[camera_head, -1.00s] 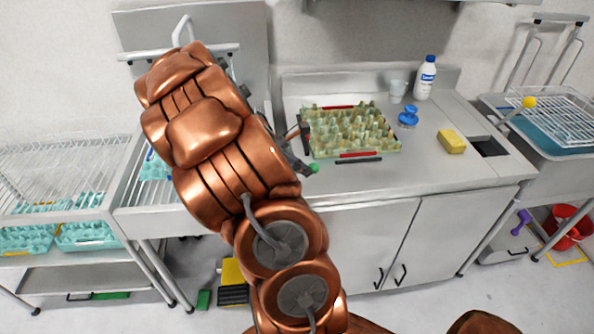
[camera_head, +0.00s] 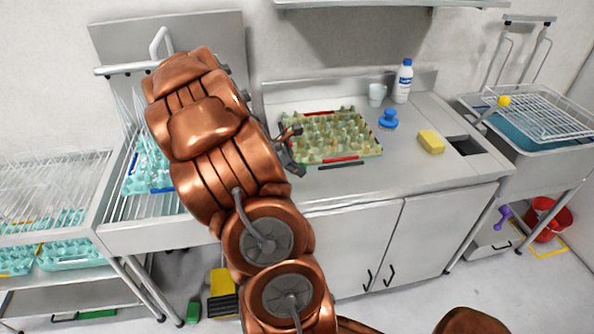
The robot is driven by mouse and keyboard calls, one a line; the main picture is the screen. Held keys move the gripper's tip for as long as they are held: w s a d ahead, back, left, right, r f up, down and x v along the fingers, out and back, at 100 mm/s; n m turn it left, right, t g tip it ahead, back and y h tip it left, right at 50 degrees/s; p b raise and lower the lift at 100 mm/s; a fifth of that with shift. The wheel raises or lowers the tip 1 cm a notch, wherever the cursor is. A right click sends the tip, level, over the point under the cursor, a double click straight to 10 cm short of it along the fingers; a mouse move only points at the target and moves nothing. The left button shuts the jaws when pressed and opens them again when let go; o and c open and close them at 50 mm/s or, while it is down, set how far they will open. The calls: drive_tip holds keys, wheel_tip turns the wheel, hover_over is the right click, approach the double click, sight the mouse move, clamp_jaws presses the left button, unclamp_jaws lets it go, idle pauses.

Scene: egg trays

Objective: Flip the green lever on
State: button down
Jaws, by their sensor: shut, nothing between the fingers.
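I cannot make out the green lever now; no green knob shows beside my arm. My gripper (camera_head: 291,151) is partly hidden behind my copper arm, and its dark and copper tips show at the left edge of the egg tray (camera_head: 372,154) on the steel counter. It is shut and holds nothing that I can see. Whether it touches the tray or the counter I cannot tell.
A yellow-knobbed lever (camera_head: 503,101) stands at the right sink. A blue weight (camera_head: 388,119), a yellow sponge (camera_head: 431,142), a cup (camera_head: 377,95) and a bottle (camera_head: 403,81) stand on the counter. The counter's front right is clear.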

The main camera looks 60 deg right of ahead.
idle(0.3)
drive_tip(key=a, duration=0.2)
drive_tip(key=a+r, duration=0.1)
drive_tip(key=a, duration=0.1)
drive_tip(key=shift+s+a, duration=0.15)
drive_tip(key=a+r+b, duration=0.3)
drive_tip(key=a+r, duration=0.3)
drive_tip(key=r, duration=0.1)
drive_tip(key=shift+s+r, duration=0.15)
drive_tip(key=shift+s, duration=0.3)
drive_tip(key=shift+a, duration=0.1)
